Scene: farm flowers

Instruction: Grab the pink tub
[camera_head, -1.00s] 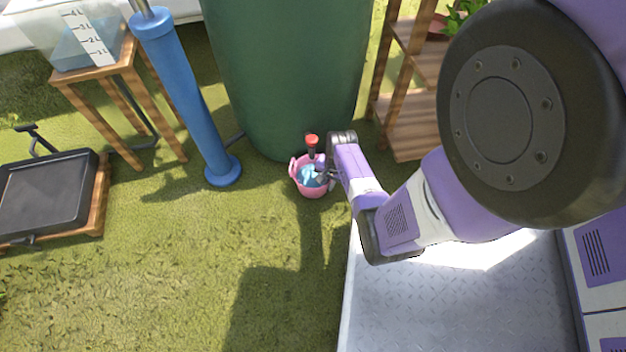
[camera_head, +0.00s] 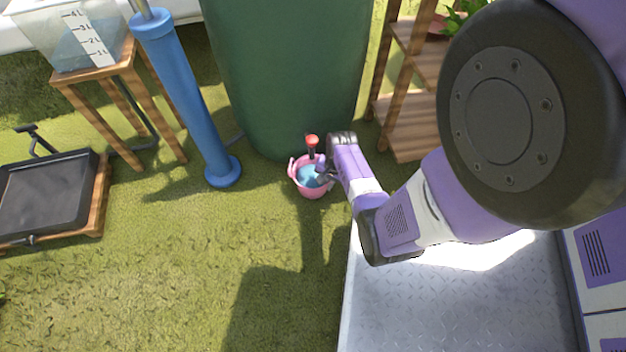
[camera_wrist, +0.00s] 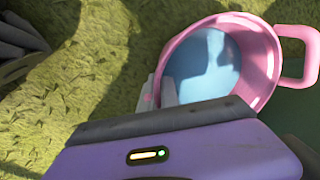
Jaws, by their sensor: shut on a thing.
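The pink tub (camera_head: 313,190) stands on the grass in front of the green barrel, below a red-handled tap. It holds blue water, and it also shows in the wrist view (camera_wrist: 270,62), with a loop handle on its right. My gripper (camera_head: 325,175) is at the tub's right side in the head view. In the wrist view my gripper (camera_wrist: 160,92) is shut on the tub's near wall, with one finger showing inside the rim. The other finger is mostly hidden.
The green barrel (camera_head: 285,75) stands right behind the tub, with the red tap (camera_head: 312,141) over it. A blue pump (camera_head: 190,100) stands to the left, and a wooden shelf (camera_head: 408,125) to the right. Open grass lies in front.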

